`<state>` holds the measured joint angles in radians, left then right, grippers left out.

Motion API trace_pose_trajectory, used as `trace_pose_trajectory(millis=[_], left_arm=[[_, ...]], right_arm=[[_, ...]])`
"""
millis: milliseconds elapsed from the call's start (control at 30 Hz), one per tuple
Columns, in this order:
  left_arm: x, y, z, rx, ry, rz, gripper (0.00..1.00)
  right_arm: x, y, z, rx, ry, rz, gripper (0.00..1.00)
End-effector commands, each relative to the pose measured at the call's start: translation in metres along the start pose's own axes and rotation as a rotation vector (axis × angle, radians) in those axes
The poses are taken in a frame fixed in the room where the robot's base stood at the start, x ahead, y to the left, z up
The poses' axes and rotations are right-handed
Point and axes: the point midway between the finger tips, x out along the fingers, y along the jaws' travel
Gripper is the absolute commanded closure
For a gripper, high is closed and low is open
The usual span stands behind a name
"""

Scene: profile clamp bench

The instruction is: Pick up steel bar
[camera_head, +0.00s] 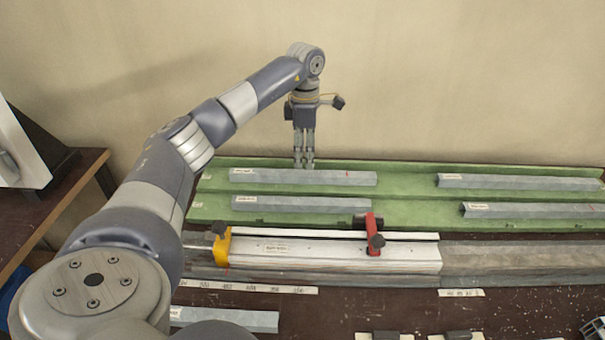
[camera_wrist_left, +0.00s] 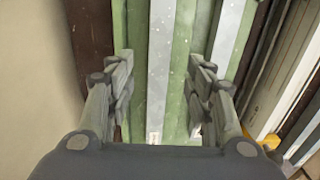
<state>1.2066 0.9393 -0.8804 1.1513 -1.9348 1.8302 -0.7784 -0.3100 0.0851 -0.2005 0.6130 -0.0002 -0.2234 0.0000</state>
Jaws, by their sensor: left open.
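Several grey steel bars lie lengthwise in a green rack (camera_head: 410,192). The back left bar (camera_head: 270,177) has a pale label at its left end and a red mark near its right end. My left gripper (camera_head: 304,164) points down at this bar, with its fingertips close to its back edge. In the left wrist view the open fingers (camera_wrist_left: 160,78) stand on either side of the bar (camera_wrist_left: 158,65), with nothing gripped. Whether the fingertips are level with the bar or above it I cannot tell. My right gripper is not in view.
In front of the rack is a long profile (camera_head: 330,253) with a yellow clamp (camera_head: 221,245) and a red clamp (camera_head: 374,235). Other bars lie front left (camera_head: 300,204), back right (camera_head: 520,182) and front right (camera_head: 535,210) in the rack. A wall stands behind.

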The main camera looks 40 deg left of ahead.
Motion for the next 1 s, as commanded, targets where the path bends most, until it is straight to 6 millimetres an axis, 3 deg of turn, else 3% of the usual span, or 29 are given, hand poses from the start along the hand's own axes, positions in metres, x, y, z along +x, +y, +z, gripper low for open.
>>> trace_pose_trajectory(millis=[167,500,800,1000], left_arm=[[0.012,0.0,-0.002,0.0,0.001,-0.001,0.52],[0.054,-0.002,-0.006,0.001,0.0,-0.002,0.52],[0.059,-0.001,-0.006,0.0,-0.001,0.001,0.52],[0.059,-0.001,-0.006,0.0,-0.001,0.001,0.97]], right_arm=[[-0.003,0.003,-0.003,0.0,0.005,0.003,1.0],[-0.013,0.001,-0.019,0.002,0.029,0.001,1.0],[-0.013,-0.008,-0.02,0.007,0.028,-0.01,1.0],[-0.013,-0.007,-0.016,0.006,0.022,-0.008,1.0]])
